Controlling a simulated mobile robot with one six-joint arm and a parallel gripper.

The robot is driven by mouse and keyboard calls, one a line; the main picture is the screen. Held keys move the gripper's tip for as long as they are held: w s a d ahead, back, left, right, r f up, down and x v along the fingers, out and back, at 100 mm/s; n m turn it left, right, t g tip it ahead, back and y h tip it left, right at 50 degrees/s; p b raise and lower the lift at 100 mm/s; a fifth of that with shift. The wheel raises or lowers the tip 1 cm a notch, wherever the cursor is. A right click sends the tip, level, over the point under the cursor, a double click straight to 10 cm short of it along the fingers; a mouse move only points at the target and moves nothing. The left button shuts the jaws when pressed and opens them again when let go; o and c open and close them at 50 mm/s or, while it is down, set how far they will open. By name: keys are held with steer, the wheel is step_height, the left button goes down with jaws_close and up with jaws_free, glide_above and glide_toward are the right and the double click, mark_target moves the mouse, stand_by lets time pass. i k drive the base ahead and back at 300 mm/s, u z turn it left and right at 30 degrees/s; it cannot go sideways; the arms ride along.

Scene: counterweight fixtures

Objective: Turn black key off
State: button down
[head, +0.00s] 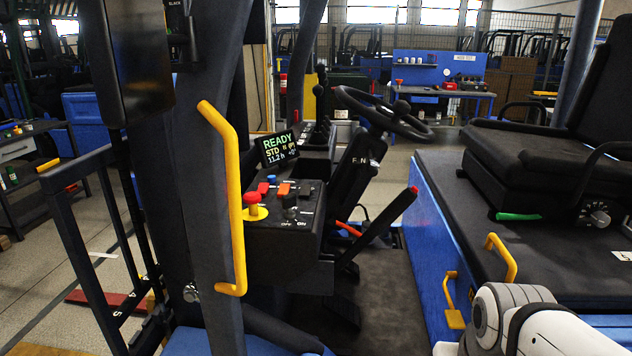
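The black key (291,207) sits on the dark control console (283,240), just above small white lettering that seems to read OFF and ON. It is small here, and I cannot tell which way it is turned. A tilted display (278,149) above it reads READY, STD and 11.2 h. My gripper is not in view. Only a white and black part of my arm shows at the bottom right, well apart from the console.
A red mushroom button on a yellow base (255,211) and an orange switch (284,189) are close to the key. A yellow grab handle (236,200) on the dark pillar stands left of the console. Steering wheel (383,112), red-tipped lever (385,222) and seat (540,150) lie to the right.

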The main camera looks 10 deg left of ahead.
mark_target(288, 200)
steer(key=k, duration=0.55)
steer(key=u, duration=0.5)
steer(key=i, duration=1)
steer(key=u, duration=0.35)
